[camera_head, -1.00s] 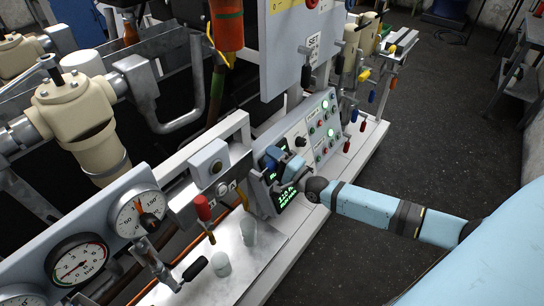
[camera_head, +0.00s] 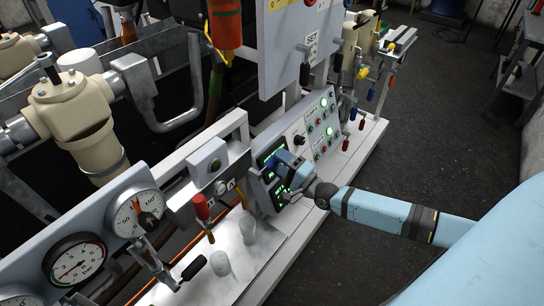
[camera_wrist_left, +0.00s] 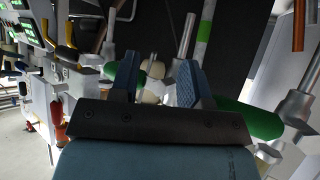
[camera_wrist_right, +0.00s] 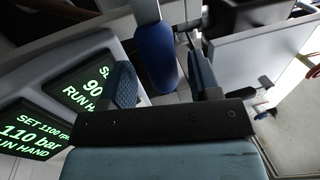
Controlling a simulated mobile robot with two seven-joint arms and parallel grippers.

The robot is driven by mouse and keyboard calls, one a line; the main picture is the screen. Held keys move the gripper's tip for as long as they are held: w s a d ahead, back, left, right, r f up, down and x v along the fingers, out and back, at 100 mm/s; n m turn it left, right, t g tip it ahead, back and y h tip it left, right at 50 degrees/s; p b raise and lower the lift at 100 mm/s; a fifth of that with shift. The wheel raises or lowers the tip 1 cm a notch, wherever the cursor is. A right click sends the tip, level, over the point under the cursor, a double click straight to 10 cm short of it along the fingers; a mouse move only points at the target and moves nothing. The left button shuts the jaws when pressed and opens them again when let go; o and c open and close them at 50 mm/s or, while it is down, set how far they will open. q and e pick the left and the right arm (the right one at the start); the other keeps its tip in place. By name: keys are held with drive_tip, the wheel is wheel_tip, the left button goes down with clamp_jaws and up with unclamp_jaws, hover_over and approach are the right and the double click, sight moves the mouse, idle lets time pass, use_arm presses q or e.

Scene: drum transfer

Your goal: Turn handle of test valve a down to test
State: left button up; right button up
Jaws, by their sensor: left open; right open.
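My right gripper (camera_head: 284,164) is at the slanted control panel, in front of its green-lit screens. In the right wrist view my right gripper (camera_wrist_right: 163,78) is open, with a blue lever grip (camera_wrist_right: 156,58) between and just beyond its fingers; I cannot tell whether they touch it. I cannot read a label naming test valve a.
Green-lit screens (camera_wrist_right: 35,130) lie close left of my right gripper. Red-gripped levers (camera_head: 347,144) stand beyond the panel.

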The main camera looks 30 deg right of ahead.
drive_tip(key=v, duration=1)
drive_tip(key=shift+s+f, duration=0.1)
